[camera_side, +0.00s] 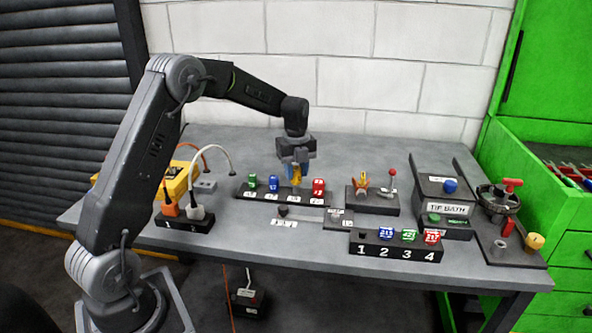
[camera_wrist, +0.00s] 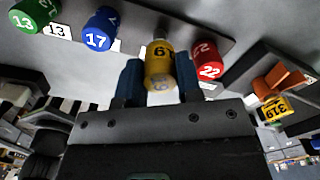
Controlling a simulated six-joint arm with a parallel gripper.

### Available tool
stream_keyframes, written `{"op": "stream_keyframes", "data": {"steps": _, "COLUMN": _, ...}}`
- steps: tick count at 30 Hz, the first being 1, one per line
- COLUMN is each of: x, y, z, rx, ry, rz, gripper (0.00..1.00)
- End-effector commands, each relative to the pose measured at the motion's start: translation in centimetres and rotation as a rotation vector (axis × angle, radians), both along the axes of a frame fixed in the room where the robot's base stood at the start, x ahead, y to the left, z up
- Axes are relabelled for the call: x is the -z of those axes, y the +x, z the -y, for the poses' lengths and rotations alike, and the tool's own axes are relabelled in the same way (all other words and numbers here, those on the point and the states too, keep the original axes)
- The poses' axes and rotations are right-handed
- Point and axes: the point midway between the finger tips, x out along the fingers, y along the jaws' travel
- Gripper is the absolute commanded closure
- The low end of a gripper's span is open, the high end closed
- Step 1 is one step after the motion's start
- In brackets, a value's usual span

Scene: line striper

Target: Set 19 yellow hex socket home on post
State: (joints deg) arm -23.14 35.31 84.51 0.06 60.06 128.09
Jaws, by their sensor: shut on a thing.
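The yellow hex socket marked 19 (camera_wrist: 158,66) is upright between the two blue fingers of my gripper (camera_wrist: 160,82), which is shut on it. In the side view my gripper (camera_side: 294,170) points down over the back black rack (camera_side: 262,194), and the yellow socket (camera_side: 296,174) shows partly between the fingers. It is in the gap between the blue socket 17 (camera_side: 273,184) and the red socket 22 (camera_side: 318,187). The green socket 13 (camera_side: 252,182) stands at the rack's left end. The post under the yellow socket is hidden, so I cannot tell how far the socket is on it.
The front rack (camera_side: 372,250) numbered 1 to 4 holds blue, green and red sockets. A block with a red-knobbed lever (camera_side: 391,182) stands right of the back rack. The tip bath (camera_side: 448,208) and a valve wheel (camera_side: 497,197) are farther right. Plugs and cords (camera_side: 197,210) are left.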

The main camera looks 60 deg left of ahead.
Motion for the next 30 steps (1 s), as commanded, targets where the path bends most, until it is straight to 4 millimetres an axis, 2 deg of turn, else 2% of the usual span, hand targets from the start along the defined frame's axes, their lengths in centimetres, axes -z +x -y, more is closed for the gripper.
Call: {"op": "stream_keyframes", "data": {"steps": 30, "x": 1.5, "y": 0.0, "z": 0.0, "rx": 0.0, "ry": -0.001, "rz": -0.001, "gripper": 0.88}}
